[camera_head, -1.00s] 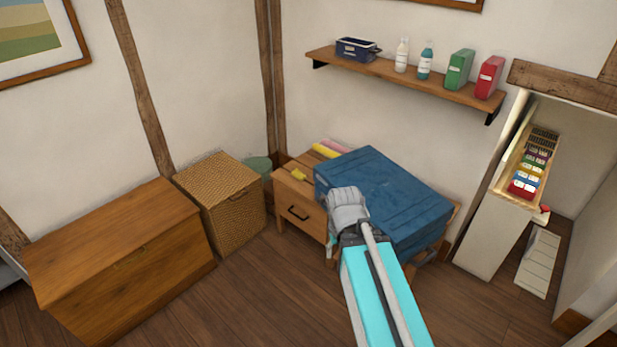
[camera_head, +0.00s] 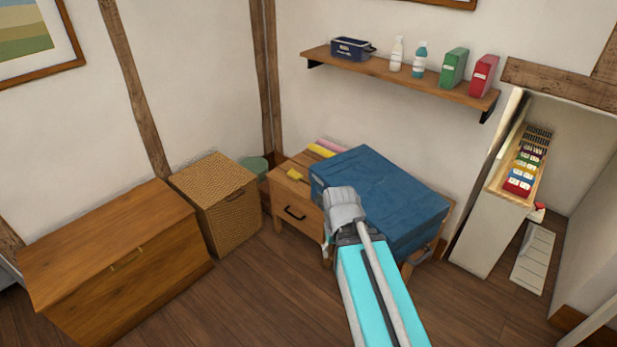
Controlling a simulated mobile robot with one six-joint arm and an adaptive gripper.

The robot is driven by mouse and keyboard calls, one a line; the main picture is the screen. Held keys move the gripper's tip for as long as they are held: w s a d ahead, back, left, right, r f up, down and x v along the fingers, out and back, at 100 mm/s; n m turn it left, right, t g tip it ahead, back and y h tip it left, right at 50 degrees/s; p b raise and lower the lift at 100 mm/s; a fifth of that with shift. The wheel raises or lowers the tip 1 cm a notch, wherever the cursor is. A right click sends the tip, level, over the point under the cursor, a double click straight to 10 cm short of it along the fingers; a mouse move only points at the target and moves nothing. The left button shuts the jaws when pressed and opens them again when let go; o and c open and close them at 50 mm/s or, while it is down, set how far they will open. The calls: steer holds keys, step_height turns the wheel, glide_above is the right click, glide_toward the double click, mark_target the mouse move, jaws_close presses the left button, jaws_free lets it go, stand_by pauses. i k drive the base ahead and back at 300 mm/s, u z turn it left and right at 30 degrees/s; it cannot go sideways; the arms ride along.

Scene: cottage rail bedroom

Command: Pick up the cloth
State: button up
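No thing is plainly a single cloth. A yellow folded or rolled piece (camera_head: 321,151) and a pink one (camera_head: 333,146) that look like fabric lie at the back of a low wooden drawer unit (camera_head: 284,190). A small yellow item (camera_head: 294,174) lies nearer its front left; I cannot tell what it is. A large blue case or box (camera_head: 390,190) covers the rest of the top. My gripper (camera_head: 345,203) is in front of the blue case's near left side. Its fingers are hidden by the grey wrist, so its opening does not show.
A wooden chest (camera_head: 115,265) and a wicker hamper (camera_head: 217,200) stand at left, with a green bin (camera_head: 254,165) behind. A wall shelf (camera_head: 400,77) holds a blue caddy, bottles and boxes. A white cabinet (camera_head: 490,225) stands at right. The floor in front is clear.

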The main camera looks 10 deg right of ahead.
mark_target(293, 174)
steer(key=u, duration=1.55)
steer(key=i, duration=1.4)
steer(key=z, duration=0.3)
